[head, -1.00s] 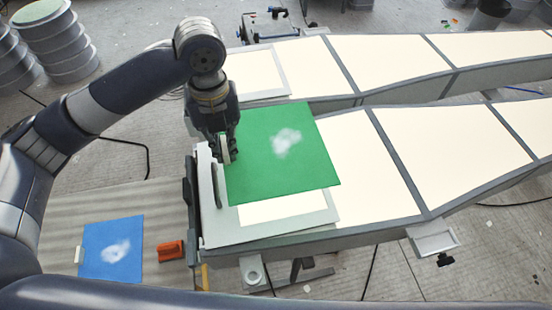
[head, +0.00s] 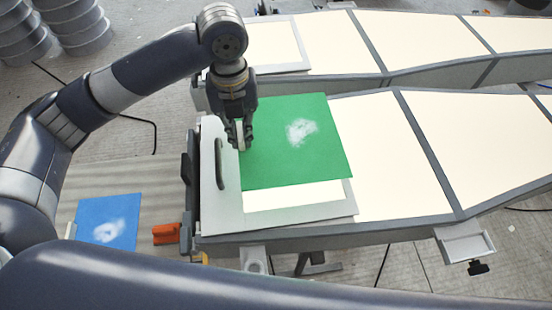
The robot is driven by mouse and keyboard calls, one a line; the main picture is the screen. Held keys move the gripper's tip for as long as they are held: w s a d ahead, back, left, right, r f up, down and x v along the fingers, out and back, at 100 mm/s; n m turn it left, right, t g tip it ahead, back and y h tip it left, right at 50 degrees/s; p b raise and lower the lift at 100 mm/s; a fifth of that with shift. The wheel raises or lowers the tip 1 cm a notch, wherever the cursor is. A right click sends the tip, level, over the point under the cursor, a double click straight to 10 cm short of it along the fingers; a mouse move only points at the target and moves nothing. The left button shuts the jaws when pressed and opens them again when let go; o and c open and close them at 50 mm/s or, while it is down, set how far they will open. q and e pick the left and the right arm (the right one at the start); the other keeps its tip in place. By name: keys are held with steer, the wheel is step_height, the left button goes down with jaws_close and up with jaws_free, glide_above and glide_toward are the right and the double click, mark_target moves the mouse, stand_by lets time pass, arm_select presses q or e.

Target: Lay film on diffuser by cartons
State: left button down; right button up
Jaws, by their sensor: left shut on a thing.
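My left gripper (head: 238,140) is shut on the left edge of a green film (head: 270,160) with a white cloudy patch. The film is held flat over a pale grey framed plate (head: 222,205) with a dark handle, at the near left end of the front lit table. A strip of the plate's lit white window shows below the film's near edge. I cannot tell whether the film touches the plate. A blue film (head: 122,212) with a similar patch lies at lower left. No cartons are recognisable. My right gripper is not in view.
An orange block (head: 166,233) lies between the blue film and the table. A similar framed plate (head: 303,60) lies on the rear lit table (head: 430,45). The front table's lit panels (head: 385,150) to the right are bare. Ribbed grey cylinders (head: 75,25) stand at upper left.

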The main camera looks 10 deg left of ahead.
arm_select(q)
steer(key=f+p, duration=0.1)
steer(key=f, duration=0.3)
steer(key=shift+s+f, duration=0.2)
steer(key=shift+f+p, duration=0.55)
steer(key=shift+f, duration=1.8)
steer(key=c, duration=1.7)
jaws_free()
steer(key=shift+o, duration=0.2)
steer(key=shift+r, duration=0.1)
steer(key=shift+w+r, duration=0.1)
steer(key=shift+r, duration=0.15)
step_height(320, 180, up, 10)
steer(key=b, duration=0.3)
steer(key=shift+r, duration=0.65)
